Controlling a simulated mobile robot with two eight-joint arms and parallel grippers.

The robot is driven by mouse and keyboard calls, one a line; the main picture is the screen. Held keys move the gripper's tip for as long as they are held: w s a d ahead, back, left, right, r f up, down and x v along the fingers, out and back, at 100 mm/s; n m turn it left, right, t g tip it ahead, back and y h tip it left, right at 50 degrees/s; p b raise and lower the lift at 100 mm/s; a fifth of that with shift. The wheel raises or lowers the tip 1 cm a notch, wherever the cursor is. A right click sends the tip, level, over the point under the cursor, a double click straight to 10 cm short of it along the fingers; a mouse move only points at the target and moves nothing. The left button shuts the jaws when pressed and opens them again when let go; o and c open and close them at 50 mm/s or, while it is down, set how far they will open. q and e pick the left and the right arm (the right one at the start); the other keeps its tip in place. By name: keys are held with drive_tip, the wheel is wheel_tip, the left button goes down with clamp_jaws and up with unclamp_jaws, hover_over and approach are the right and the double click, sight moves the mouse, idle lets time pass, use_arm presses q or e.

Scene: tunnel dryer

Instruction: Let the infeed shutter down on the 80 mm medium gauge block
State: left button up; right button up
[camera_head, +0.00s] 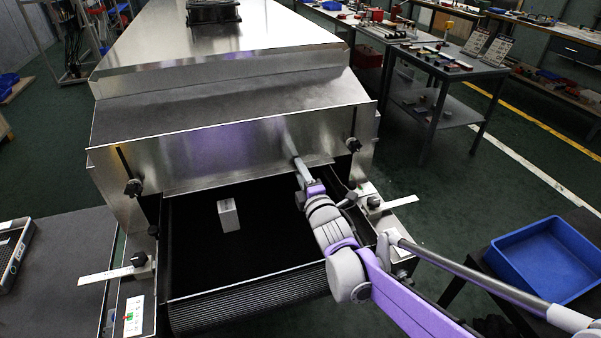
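The infeed shutter (225,158) is a wide bare-metal plate across the front of the dryer. Its lower edge hangs above the dark belt, with an open gap beneath it. My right gripper (299,168) reaches in from the right to the shutter's lower edge, right of the block. Whether its fingers grip or touch the plate cannot be made out. My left gripper is not in view.
Dark clamp knobs sit in slots at the shutter's left (133,187) and right (353,145) ends. Guide brackets with flat metal strips flank the belt at left (112,274) and right (388,205). A blue bin (545,258) stands at the lower right. The belt around the block is clear.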

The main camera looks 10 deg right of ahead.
clamp_jaws()
drive_tip(key=shift+w, duration=0.1)
idle(1.4)
